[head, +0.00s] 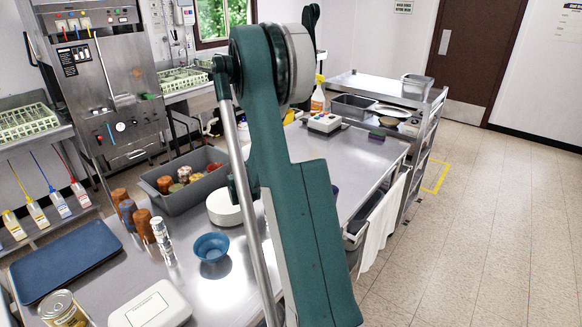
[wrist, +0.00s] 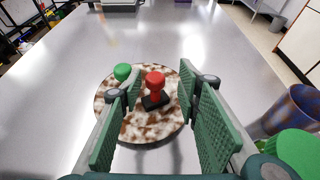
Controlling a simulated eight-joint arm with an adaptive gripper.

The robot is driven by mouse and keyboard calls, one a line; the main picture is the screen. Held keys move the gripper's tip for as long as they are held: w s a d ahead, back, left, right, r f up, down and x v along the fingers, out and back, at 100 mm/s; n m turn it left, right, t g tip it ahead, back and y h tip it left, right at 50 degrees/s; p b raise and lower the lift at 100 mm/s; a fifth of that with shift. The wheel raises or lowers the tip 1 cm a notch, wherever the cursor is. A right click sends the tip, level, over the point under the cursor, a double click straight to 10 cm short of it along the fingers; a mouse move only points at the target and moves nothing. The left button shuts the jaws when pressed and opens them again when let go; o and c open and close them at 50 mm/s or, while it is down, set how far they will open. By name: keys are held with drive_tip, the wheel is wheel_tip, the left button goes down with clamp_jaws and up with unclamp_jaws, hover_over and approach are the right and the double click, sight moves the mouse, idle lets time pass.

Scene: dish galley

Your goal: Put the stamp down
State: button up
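The stamp (wrist: 155,91), with a red knob handle and a dark base, stands upright on a round brown-and-white mottled board (wrist: 148,130) in the wrist view. My gripper (wrist: 163,88) is open around it; its green pads are apart, with a visible gap on each side of the stamp. In the head view my own arm hides the stamp, the board and the gripper.
A green round-topped object (wrist: 122,71) is by the board's left edge. A purple-blue cup (wrist: 292,108) stands at right. A blue bowl (head: 211,247), a grey bin (head: 183,182) and jars share the steel table. Bare steel lies beyond the board.

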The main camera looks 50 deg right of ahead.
drive_tip(key=p+v, duration=0.1)
drive_tip(key=v, duration=0.7)
drive_tip(key=shift+a, duration=0.15)
idle(0.6)
drive_tip(key=s+a+r+m+t+y, duration=0.2)
drive_tip(key=a+r+m, duration=0.1)
drive_tip(key=a, duration=0.7)
drive_tip(key=s+a+r+m+t+y, duration=0.1)
drive_tip(key=s+a+r+m+y, duration=0.2)
drive_tip(key=a, duration=0.6)
drive_tip(key=s+a+r+m+t+y, duration=0.15)
drive_tip(key=a+r, duration=0.25)
drive_tip(key=a, duration=0.6)
drive_tip(key=s+a+m+t+y, duration=0.1)
drive_tip(key=s+a+m+y, duration=0.1)
drive_tip(key=s+a, duration=0.3)
drive_tip(key=s+a+m+y, duration=0.2)
drive_tip(key=s+a+m, duration=0.3)
drive_tip(key=a, duration=0.8)
drive_tip(key=s+a+m+t+y, duration=0.1)
drive_tip(key=s+a+m+y, duration=0.2)
drive_tip(key=s+a, duration=0.4)
drive_tip(key=a, duration=0.2)
drive_tip(key=shift+s+a+t, duration=0.25)
drive_tip(key=shift+a+t, duration=0.1)
drive_tip(key=shift+a, duration=0.05)
